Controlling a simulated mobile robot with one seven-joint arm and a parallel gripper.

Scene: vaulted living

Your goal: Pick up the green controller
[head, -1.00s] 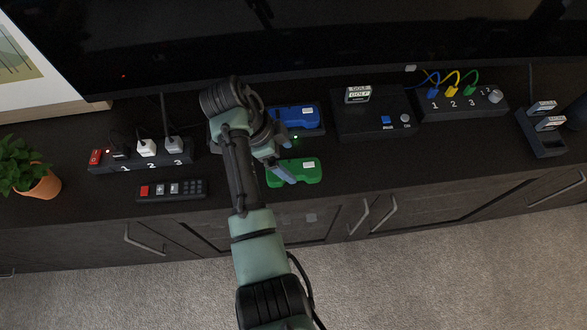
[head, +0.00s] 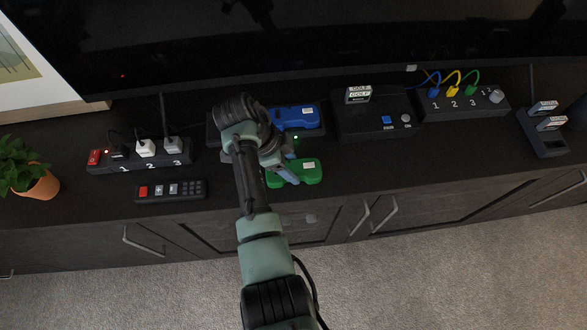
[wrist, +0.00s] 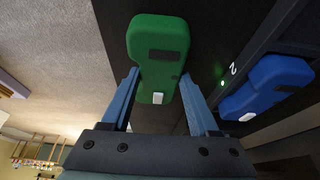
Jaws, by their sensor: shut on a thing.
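The green controller (head: 307,172) lies on the dark cabinet top near its front edge, with a pale label on its right end. In the wrist view, the green controller (wrist: 158,42) sits between the two blue fingers of my gripper (wrist: 160,78). My gripper (head: 285,172) is shut on it, one finger on each side. I cannot tell any gap between the controller and the cabinet top.
A blue controller (head: 297,117) lies just behind, beside a small green light. A power strip (head: 140,154) and keypad (head: 171,190) are to the left. A console box (head: 370,122) with cartridges stands to the right. The TV screen (head: 300,45) rises behind.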

